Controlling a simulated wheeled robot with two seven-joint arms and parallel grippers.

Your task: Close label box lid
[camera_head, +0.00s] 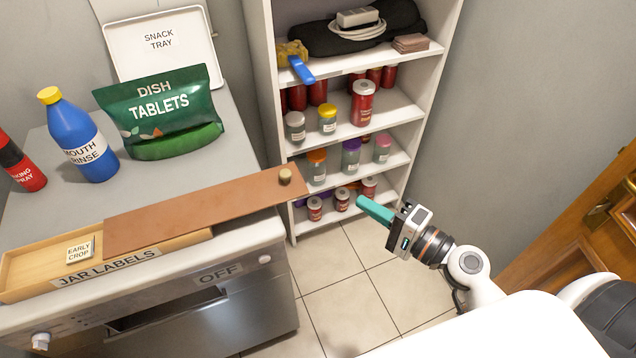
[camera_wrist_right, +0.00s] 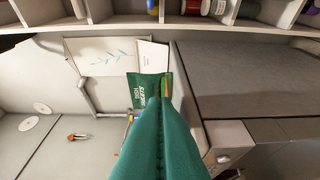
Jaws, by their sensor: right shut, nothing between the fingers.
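The label box (camera_head: 24,270), marked "JAR LABELS", is a shallow wooden tray at the front edge of the counter. Its brown flat lid (camera_head: 190,212) with a round knob (camera_head: 285,175) lies over the box's right part and sticks out past the counter's right edge. The left part of the box is uncovered and shows an "EARLY CROP" label (camera_head: 80,250). My right gripper (camera_head: 362,203), with green fingers, is shut and empty, to the right of the lid and apart from it. Its fingers also fill the middle of the right wrist view (camera_wrist_right: 158,125). My left gripper is not in view.
A green dish tablets bag (camera_head: 160,112), a blue mouth rinse bottle (camera_head: 78,135) and a red spray bottle (camera_head: 20,165) stand behind the box. A white shelf (camera_head: 345,133) with several jars stands right of the counter. Tiled floor (camera_head: 340,275) lies clear below my right gripper.

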